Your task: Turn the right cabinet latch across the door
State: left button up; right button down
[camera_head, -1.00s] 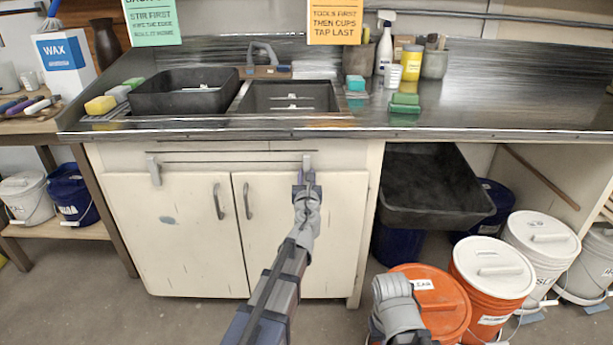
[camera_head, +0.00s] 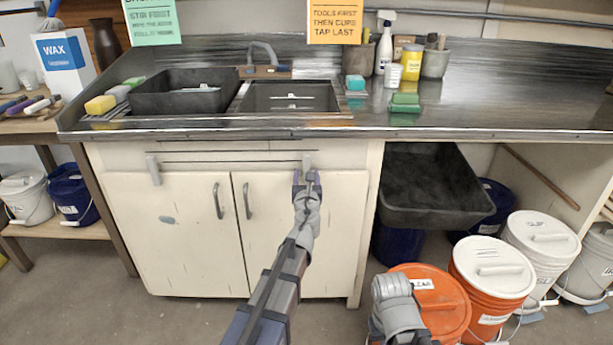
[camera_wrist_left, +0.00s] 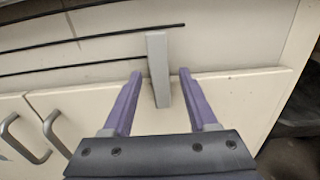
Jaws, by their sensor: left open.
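The right cabinet latch (camera_head: 307,160) is a small grey bar at the top of the right cabinet door (camera_head: 290,225). In the left wrist view the latch (camera_wrist_left: 158,68) hangs upright, its lower end reaching over the door's top edge. My left gripper (camera_head: 306,175) is at the latch's lower end. In the wrist view its two purple fingers (camera_wrist_left: 157,75) stand open, one on each side of the latch, with gaps visible on both sides. The left latch (camera_head: 153,169) also hangs upright over the left door (camera_head: 175,230). My right gripper's fingers do not show.
Door handles (camera_head: 247,200) stand left of my left arm. The steel counter (camera_head: 480,110) overhangs the cabinet. A black tub (camera_head: 430,190) and orange buckets (camera_head: 440,300) are at the right. A grey link of my right arm shows low in front of them.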

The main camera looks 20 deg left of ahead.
pick_arm(q)
jog(key=v, duration=0.7)
jog(key=shift+s, duration=0.35)
jog(key=shift+d, duration=0.1)
jog(key=s+d+f+n+g+y, duration=0.1)
jog(key=s+f+n+g, duration=0.5)
jog(key=n, duration=0.4)
jog(key=s+d+f+n+g, duration=0.1)
jog(key=s+f+n+g, duration=0.3)
jog(key=f+n, duration=0.5)
jog(key=s+d+f+n+g+h, duration=0.2)
jog(key=s+d+f+n+g, duration=0.25)
jog(key=s, duration=0.45)
jog(key=s+d+f+n+g+h, duration=0.25)
jog(key=s+d+n, duration=0.35)
jog(key=s+d, duration=0.3)
notch_tip(320, 180, up, 33)
jog(key=p, duration=3.2)
jog(key=shift+a+g+p, duration=0.3)
jog(key=shift+a+p, duration=0.1)
jog(key=shift+a, duration=0.05)
